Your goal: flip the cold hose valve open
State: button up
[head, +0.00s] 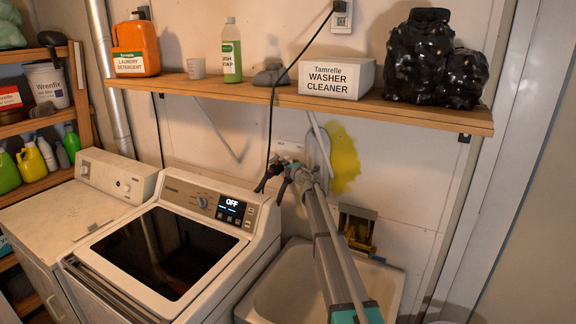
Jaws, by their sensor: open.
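My arm reaches up from the bottom, across the sink, to the wall behind the washer. My gripper (273,184) is at its end, small and dark, beside the washer's back right corner and below the shelf. Its fingers look apart, and I see nothing held between them. I cannot make out the cold hose valve. The arm and gripper cover part of the wall there. The washer (185,206) has a dark glass lid, and its panel display reads OFF.
The utility sink (276,297) stands right of the washer. A wooden shelf (225,91) with bottles, a washer cleaner box (336,77) and black bags (420,60) hangs above the gripper. A black cord (287,74) runs down near it. A brassy fixture (357,228) is behind the sink.

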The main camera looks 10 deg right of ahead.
jog(key=v, duration=1.2)
jog(key=shift+w, duration=0.1)
